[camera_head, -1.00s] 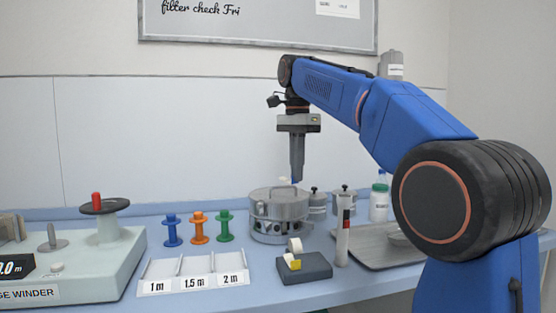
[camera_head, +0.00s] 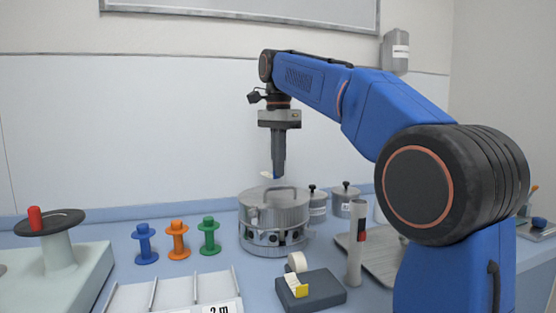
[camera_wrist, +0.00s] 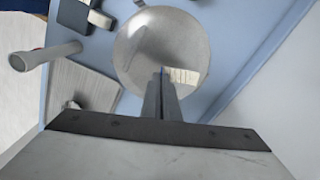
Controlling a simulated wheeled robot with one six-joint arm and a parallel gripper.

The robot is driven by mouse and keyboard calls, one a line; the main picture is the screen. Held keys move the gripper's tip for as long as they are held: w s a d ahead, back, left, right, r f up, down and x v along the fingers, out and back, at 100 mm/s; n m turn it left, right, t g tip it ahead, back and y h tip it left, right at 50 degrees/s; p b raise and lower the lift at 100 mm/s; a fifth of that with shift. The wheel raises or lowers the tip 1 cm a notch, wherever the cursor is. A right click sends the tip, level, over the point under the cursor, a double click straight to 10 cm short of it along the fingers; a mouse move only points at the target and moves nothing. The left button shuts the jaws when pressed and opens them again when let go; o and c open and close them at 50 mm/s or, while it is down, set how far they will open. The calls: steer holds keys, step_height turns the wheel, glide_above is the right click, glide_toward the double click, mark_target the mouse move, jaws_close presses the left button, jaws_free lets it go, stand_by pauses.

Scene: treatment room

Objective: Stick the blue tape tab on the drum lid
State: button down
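The sterilising drum (camera_head: 274,226) is a round metal drum with holes around its side. Its lid (camera_head: 256,196) is closed and carries a handle on top. My gripper (camera_head: 278,174) points straight down just above the lid. The tab appears apart from the lid.
Two small lidded canisters (camera_head: 345,200) stand behind. Blue, orange and green spools (camera_head: 178,241) stand left. A metal tray (camera_head: 380,255) lies right.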

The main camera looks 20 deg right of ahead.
steer(key=shift+f, duration=1.8)
steer(key=c, duration=2)
jaws_free()
step_height(320, 180, up, 7)
steer(key=shift+f, duration=0.15)
steer(key=shift+r, duration=0.35)
